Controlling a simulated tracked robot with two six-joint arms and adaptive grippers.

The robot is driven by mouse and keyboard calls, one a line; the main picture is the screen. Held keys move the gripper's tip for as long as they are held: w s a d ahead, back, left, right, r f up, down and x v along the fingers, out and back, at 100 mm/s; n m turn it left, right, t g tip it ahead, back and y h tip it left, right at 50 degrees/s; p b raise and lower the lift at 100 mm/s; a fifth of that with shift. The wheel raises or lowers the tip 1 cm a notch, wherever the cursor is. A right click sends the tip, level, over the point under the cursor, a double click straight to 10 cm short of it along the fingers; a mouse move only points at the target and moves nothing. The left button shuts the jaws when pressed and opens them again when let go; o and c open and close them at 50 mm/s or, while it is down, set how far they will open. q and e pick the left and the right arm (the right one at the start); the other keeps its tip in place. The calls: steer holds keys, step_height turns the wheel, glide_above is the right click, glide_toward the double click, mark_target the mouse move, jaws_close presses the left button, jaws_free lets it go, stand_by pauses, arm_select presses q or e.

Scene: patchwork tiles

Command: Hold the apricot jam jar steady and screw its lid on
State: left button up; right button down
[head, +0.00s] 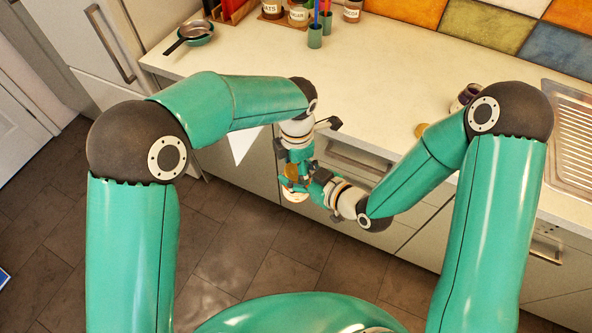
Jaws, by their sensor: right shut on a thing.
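My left gripper (299,160) points down in front of the counter's front edge. Its fingers overlap with my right gripper and I cannot make out whether they are open or shut. My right gripper (300,184) reaches in from the right, shut on the apricot jam jar (292,172), an amber thing mostly hidden between the two grippers. A pale part shows just below it. The jar is held in the air in front of the drawers. I cannot tell whether a lid sits on it or is in the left gripper.
A yellowish round thing (421,130) lies on the counter (370,90) beside my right arm, partly hidden. A dark jar (467,94) stands farther right, by the sink (572,140). The counter's middle is clear.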

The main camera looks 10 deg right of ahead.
arm_select(q)
steer(key=o, duration=0.4)
steer(key=shift+c, duration=0.2)
steer(key=shift+r, duration=0.1)
steer(key=shift+r, duration=2.2)
steer(key=shift+c, duration=1)
steer(key=shift+r+n, duration=0.25)
steer(key=shift+n, duration=0.05)
steer(key=shift+c, duration=0.4)
step_height(320, 180, up, 3)
steer(key=n, duration=0.2)
steer(key=shift+n, duration=0.4)
steer(key=shift+f, duration=0.1)
